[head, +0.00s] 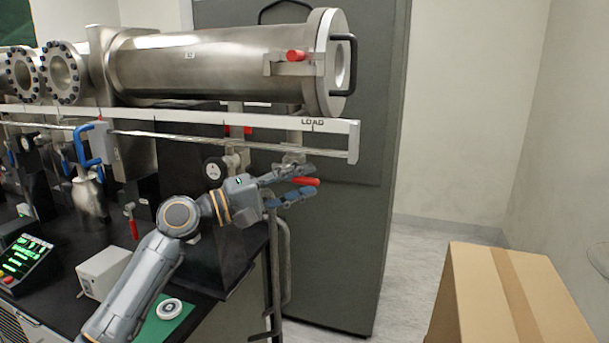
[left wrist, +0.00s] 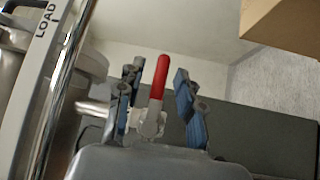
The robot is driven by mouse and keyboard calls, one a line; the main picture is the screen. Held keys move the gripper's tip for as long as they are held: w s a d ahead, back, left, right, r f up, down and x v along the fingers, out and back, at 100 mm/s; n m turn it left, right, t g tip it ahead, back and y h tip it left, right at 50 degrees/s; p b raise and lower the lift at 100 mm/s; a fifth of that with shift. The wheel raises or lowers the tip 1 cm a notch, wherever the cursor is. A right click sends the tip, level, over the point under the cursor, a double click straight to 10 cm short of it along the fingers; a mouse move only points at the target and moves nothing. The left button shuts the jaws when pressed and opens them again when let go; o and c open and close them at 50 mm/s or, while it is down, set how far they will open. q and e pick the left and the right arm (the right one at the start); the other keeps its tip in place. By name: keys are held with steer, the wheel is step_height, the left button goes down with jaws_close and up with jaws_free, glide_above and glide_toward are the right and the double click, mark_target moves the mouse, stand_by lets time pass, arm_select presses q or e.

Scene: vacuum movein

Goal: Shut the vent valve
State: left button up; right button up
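A valve with a red lever handle (head: 306,181) sits below the LOAD end of the white rail; I take it for the vent valve. My left gripper (head: 312,180) is open there, with one finger above the handle and one below. In the left wrist view the red handle (left wrist: 158,78) stands between the two blue-padded fingers of the left gripper (left wrist: 160,70). Gaps show on both sides of the handle, so the fingers do not clasp it. The valve body is partly hidden by the gripper. My right gripper is not in view.
A steel chamber (head: 210,65) with a red-handled clamp (head: 296,55) lies above the white rail (head: 250,118). A round gauge (head: 216,168) is left of the gripper. A dark cabinet (head: 355,225) stands behind. A cardboard box (head: 510,300) is at lower right, with floor free behind it.

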arm_select(q)
steer(key=shift+w+d, duration=0.2)
steer(key=shift+d, duration=0.25)
jaws_close()
